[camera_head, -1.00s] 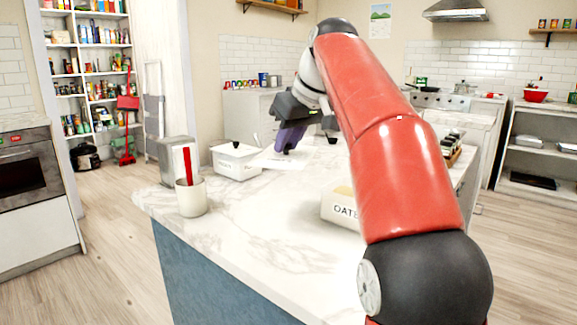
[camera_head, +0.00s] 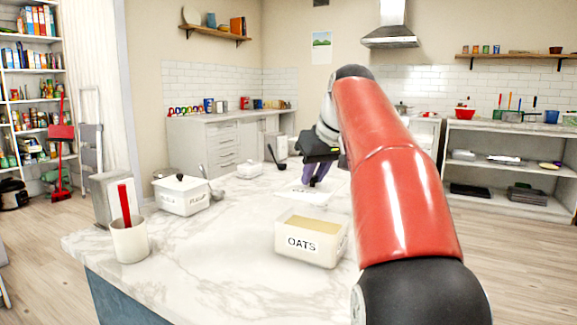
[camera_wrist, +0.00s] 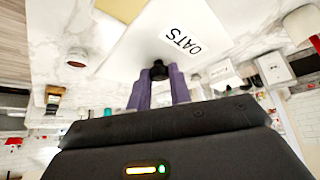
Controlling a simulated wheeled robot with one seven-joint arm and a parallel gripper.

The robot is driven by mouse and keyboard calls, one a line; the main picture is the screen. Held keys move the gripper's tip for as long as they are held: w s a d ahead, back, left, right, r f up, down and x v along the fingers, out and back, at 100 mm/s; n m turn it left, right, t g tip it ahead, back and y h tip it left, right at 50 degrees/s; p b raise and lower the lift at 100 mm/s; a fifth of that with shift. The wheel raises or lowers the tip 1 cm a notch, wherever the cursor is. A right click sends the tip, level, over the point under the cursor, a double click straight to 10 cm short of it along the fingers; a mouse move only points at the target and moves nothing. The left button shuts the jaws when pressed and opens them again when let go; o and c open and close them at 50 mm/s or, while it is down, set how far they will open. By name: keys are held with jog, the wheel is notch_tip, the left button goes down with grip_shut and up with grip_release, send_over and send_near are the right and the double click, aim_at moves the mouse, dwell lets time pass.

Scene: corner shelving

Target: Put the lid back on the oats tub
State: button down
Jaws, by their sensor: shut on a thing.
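The oats tub (camera_head: 308,248) is a cream rectangular box labelled OATS. It stands open on the marble counter, with tan oats (camera_head: 311,222) showing at the top. My gripper (camera_head: 316,178) has purple fingers. They are shut on the black knob (camera_wrist: 158,71) of a flat white lid. The lid (camera_head: 335,193) shows behind the tub in the head view, apart from its rim. In the wrist view the lid (camera_wrist: 135,62) bears an OATS label, and the oats (camera_wrist: 122,9) show past its edge. The exact height of the lid is unclear.
A lidded flour tub (camera_head: 183,199) stands left on the counter (camera_head: 200,265). A cream crock (camera_head: 129,242) with a red-handled tool and a grey box (camera_head: 110,195) are near the left edge. A small white pot (camera_head: 249,169) stands behind. The counter between flour and oats is clear.

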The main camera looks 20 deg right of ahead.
aim_at(318, 189)
jog(key=shift+f+b, duration=2.45)
jog(key=shift+b, duration=0.1)
jog(key=shift+f+b, duration=0.55)
jog(key=shift+f, duration=0.2)
jog(key=shift+r+p, duration=0.1)
jog(key=shift+p, duration=0.3)
jog(key=shift+f, duration=0.25)
jog(key=c, duration=1.2)
grip_release()
jog(key=shift+o, duration=0.3)
jog(key=o, duration=0.4)
jog(key=shift+o, duration=0.2)
